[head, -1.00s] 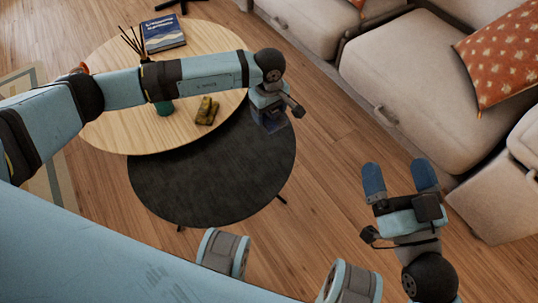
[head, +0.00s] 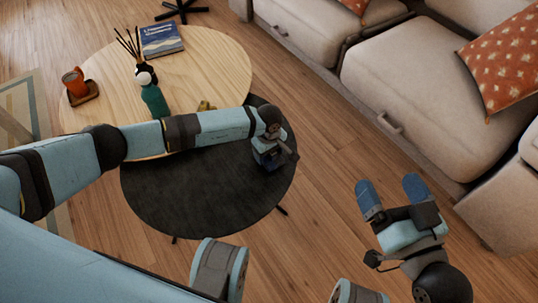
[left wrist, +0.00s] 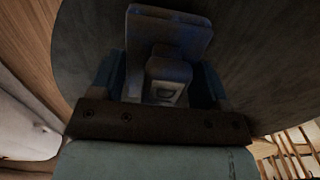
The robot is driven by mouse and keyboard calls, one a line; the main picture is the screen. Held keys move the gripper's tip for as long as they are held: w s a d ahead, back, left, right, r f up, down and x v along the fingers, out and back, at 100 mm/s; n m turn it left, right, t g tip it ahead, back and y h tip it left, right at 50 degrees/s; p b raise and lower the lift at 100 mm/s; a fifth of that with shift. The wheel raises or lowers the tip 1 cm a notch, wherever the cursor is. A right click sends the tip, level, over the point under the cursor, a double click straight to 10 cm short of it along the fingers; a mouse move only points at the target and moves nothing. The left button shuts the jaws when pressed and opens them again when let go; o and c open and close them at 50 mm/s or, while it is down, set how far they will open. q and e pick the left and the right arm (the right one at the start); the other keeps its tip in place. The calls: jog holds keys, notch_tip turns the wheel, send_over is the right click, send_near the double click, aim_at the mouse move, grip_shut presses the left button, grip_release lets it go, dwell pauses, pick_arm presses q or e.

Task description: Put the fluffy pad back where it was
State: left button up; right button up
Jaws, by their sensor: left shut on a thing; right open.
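My left gripper (head: 268,160) is over the right part of the low round black table (head: 200,195). It is shut on a grey-blue pad (left wrist: 168,30) with a blocky grip, which shows between its fingers in the left wrist view. I take this as the fluffy pad, though its texture is too dark to tell. In the head view the pad is mostly hidden by the gripper. I cannot tell whether the pad touches the black table. My right gripper (head: 390,192) is open and empty above the wood floor, to the right.
The higher wooden table (head: 205,60) overlaps the black one. It holds a blue book (head: 161,40), a green bottle (head: 154,100), a reed diffuser (head: 135,50), an orange cup (head: 73,80) on a tray and a small yellow thing (head: 205,105). A beige sofa (head: 430,90) stands right.

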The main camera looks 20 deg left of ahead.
pick_arm(q)
jog(key=shift+f, duration=0.45)
pick_arm(e)
jog(key=shift+f, duration=0.25)
pick_arm(q)
jog(key=shift+f, duration=0.15)
jog(key=o, duration=0.9)
pick_arm(e)
jog(key=shift+f, duration=0.2)
pick_arm(q)
jog(key=shift+r, duration=0.3)
notch_tip(320, 180, up, 12)
jog(key=p, duration=0.4)
jog(key=shift+f, duration=0.15)
pick_arm(e)
notch_tip(320, 180, up, 6)
jog(key=t, duration=0.2)
jog(key=shift+d, duration=0.25)
